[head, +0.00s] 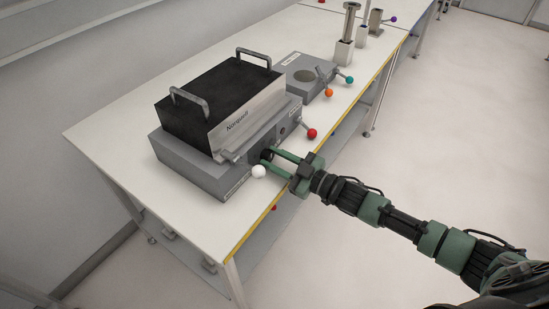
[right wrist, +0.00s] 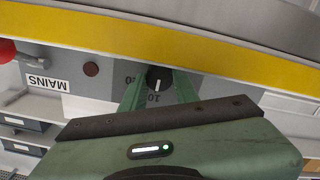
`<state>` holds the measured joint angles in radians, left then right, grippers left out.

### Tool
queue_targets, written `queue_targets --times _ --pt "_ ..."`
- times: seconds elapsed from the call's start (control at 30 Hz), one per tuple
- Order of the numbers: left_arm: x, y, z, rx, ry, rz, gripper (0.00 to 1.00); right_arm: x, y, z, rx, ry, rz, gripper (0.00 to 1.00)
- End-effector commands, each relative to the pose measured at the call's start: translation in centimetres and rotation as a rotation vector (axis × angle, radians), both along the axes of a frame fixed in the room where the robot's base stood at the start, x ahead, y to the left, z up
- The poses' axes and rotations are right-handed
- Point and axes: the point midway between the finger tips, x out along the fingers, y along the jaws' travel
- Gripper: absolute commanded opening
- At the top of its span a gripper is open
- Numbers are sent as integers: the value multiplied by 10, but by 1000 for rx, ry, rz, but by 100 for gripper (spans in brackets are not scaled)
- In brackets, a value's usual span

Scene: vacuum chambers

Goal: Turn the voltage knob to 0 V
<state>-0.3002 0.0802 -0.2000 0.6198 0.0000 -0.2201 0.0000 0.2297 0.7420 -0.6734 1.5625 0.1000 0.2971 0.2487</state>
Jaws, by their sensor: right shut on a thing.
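The voltage knob (right wrist: 160,76) is a round black knob with a white pointer line, on the grey front panel in the right wrist view. The numbers 10 and 20 show beside it; the rest of the scale is hidden. In the head view the knob (head: 266,155) is a small dark spot on the front of the grey unit (head: 190,165). My right gripper (head: 272,156) reaches the panel from the right, its two green fingers shut on the knob. The fingers also flank it in the right wrist view (right wrist: 160,85). My left gripper is not in view.
A white ball knob (head: 258,171) and a red one (head: 311,133) stick out on either side of my right gripper. A dark red button (right wrist: 91,68) and a MAINS label (right wrist: 45,82) are on the panel. The table (head: 105,130) has a yellow front edge; open floor lies right.

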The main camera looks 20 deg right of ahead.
Motion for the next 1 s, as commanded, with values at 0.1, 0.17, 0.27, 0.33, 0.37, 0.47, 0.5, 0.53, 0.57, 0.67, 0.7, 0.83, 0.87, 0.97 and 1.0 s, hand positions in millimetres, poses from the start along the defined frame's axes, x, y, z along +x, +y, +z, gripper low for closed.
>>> queue_targets --times 0.1,0.17,0.27,0.33,0.37,0.47,0.5,0.53,0.57,0.67,0.7,0.83,0.87,0.97,1.0 --pt "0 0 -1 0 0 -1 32 0 0 0 -86 -68 -2 0" --pt "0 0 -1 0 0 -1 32 0 0 0 -132 -104 -2 0" --pt "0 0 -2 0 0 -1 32 0 0 0 -207 -162 -3 0" --pt "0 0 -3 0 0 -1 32 0 0 -1 -260 -203 -2 0" --pt "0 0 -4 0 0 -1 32 0 0 -1 -283 -221 -2 0" --pt "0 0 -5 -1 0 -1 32 0 0 -1 -357 -279 -3 0" --pt "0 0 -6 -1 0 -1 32 0 0 -1 -388 -303 -3 0" --pt "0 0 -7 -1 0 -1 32 0 1 -1 -409 -319 -3 0" --pt "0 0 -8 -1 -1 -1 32 0 1 -2 -433 -338 -2 0" --pt "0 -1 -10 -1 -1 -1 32 -1 1 -2 -506 -395 -3 0" --pt "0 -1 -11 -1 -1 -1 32 -1 1 -2 -535 -417 -2 0" --pt "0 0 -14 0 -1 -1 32 -1 1 -2 -621 -485 -3 0" --pt "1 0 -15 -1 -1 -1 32 -1 1 -2 -641 -500 -3 0" --pt "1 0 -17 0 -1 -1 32 -1 1 -2 -697 -544 -3 0" --pt "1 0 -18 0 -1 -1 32 -1 1 -2 -715 -560 -2 0"
